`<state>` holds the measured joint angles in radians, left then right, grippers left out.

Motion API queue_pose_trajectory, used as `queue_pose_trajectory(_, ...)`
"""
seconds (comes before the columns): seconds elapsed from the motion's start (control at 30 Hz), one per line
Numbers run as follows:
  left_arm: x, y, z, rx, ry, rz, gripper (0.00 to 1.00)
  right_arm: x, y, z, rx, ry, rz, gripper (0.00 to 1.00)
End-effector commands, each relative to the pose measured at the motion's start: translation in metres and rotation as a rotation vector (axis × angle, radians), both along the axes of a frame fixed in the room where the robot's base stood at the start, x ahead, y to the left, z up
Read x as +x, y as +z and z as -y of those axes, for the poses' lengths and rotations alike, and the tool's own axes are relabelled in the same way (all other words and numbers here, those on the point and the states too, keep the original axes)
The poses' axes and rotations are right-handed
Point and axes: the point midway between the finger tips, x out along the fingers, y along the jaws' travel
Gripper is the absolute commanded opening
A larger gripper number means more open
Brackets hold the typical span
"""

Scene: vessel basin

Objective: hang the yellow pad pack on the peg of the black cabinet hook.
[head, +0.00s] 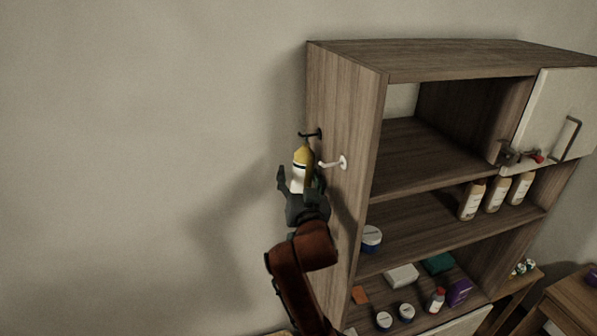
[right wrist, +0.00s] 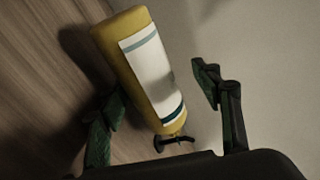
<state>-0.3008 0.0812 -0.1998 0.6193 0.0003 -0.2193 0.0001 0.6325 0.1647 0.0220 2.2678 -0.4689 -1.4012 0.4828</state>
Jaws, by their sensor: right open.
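The yellow pad pack (head: 301,156) has a white label and sits upright beside the cabinet's left side, right below the black cabinet hook (head: 312,133). In the right wrist view the pack (right wrist: 150,65) lies between the spread fingers, and its narrow end meets the black hook (right wrist: 186,140). It seems to hang there; the exact contact with the peg is hidden. My right gripper (head: 299,180) is open around the lower part of the pack, with a gap to the right finger in the right wrist view (right wrist: 158,95). My left gripper is out of view.
A white hook (head: 335,163) sticks out of the same cabinet side (head: 345,110), close to the right of the pack. The cabinet shelves hold bottles (head: 496,196), tubs and boxes. Left of the cabinet is bare wall (head: 140,150) with free room.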

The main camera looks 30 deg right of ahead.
Motion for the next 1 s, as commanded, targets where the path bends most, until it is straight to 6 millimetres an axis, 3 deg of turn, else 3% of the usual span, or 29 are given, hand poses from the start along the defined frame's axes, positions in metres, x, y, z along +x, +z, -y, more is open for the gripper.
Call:
queue_pose_trajectory(0.3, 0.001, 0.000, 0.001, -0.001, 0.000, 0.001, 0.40, -0.069, -0.001, -0.030, 0.003, 0.004, 0.003, 0.59)
queue_pose_trajectory(0.7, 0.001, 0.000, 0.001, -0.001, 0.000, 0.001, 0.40, -0.088, -0.002, -0.038, 0.002, 0.000, 0.001, 0.59)
queue_pose_trajectory(1.0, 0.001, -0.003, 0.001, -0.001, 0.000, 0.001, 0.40, -0.087, -0.009, -0.038, -0.007, -0.002, -0.014, 0.59)
